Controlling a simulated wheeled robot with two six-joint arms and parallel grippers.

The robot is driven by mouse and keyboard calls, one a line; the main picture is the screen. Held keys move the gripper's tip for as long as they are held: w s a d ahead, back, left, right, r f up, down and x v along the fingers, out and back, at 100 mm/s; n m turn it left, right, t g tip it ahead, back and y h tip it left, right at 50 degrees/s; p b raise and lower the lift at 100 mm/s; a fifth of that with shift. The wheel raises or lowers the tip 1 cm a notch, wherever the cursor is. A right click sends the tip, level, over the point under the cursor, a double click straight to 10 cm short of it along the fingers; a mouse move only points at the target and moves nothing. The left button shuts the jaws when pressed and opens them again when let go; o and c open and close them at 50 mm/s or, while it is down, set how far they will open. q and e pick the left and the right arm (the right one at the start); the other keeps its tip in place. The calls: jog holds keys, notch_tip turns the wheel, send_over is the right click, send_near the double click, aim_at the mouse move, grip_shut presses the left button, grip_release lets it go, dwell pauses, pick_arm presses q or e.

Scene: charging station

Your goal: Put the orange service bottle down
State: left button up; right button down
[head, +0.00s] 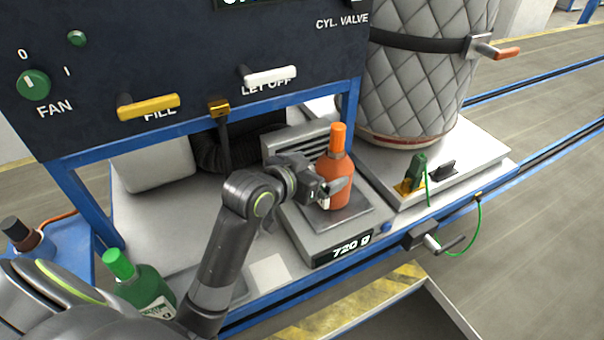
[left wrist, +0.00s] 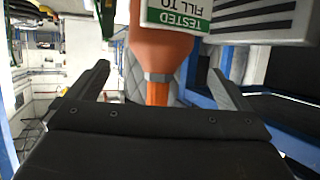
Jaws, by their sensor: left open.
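The orange service bottle (head: 336,178) stands upright on the plate of a scale (head: 357,214) whose display reads 720 g. My left gripper (head: 331,190) is at the bottle's near left side, low on its body. In the left wrist view the gripper (left wrist: 160,72) is open, with one finger on each side of the bottle (left wrist: 160,48). That view shows the bottle upside down, with a green and white label reading TESTED FILL TO. I cannot tell whether a finger touches it. My right gripper is in neither view.
A control panel (head: 190,60) with a yellow FILL lever overhangs the bench. A quilted grey cylinder (head: 425,75) stands behind right. A green bottle (head: 138,285) stands at lower left. A green fitting (head: 417,172) with a hose is to the right.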

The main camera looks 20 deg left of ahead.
pick_arm(q)
jog(key=shift+v, duration=2.7)
